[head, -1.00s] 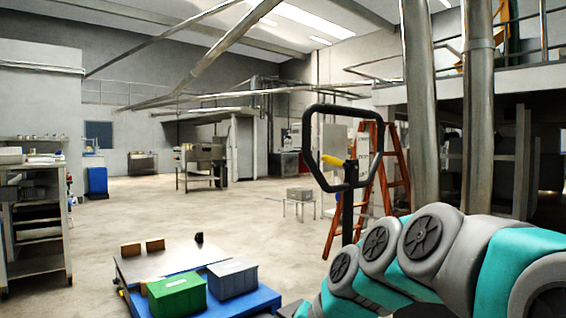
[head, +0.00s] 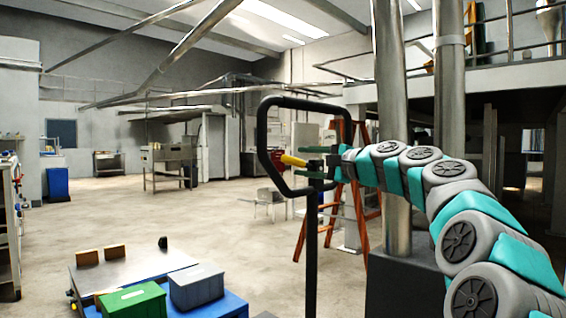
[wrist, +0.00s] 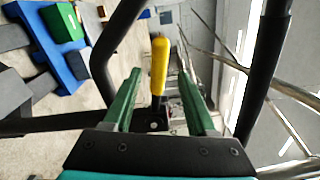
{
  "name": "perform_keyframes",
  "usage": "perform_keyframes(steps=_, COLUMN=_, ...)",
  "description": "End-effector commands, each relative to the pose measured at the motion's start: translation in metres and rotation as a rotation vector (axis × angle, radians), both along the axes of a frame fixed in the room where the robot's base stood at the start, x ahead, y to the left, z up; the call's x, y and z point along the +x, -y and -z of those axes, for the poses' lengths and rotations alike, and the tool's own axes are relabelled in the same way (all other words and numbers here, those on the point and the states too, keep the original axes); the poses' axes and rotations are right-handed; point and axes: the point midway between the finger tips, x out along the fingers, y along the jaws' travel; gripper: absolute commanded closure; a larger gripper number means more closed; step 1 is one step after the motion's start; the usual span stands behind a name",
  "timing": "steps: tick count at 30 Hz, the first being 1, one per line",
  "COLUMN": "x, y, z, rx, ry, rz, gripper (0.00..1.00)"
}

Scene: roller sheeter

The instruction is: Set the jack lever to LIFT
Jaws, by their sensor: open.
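The jack handle is a black loop (head: 262,135) on an upright post, seen in the head view. The yellow jack lever (head: 293,160) sits inside the loop. In the wrist view the yellow lever (wrist: 159,66) stands between the two green fingers of my gripper (wrist: 157,95), apart from both. My gripper is open, and its fingers straddle the lever without visibly touching it. In the head view my gripper (head: 325,160) is at the right side of the loop, close to the lever. Its fingers are partly hidden there by the handle.
A blue pallet jack platform (head: 232,306) carries a green bin (head: 135,302) and a grey bin (head: 196,287) at lower left. An orange ladder (head: 308,225) and metal columns (head: 393,120) stand behind the handle. The middle floor is clear.

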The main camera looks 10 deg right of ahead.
Motion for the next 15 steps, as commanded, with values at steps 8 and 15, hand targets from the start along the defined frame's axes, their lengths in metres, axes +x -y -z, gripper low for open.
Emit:
perform_keyframes(steps=8, x=0.030, y=-0.022, z=0.002, rx=-0.005, ry=-0.003, rz=-0.002, gripper=0.43)
perform_keyframes(steps=15, x=0.053, y=-0.040, z=0.003, rx=-0.005, ry=-0.004, rz=-0.004, gripper=0.43)
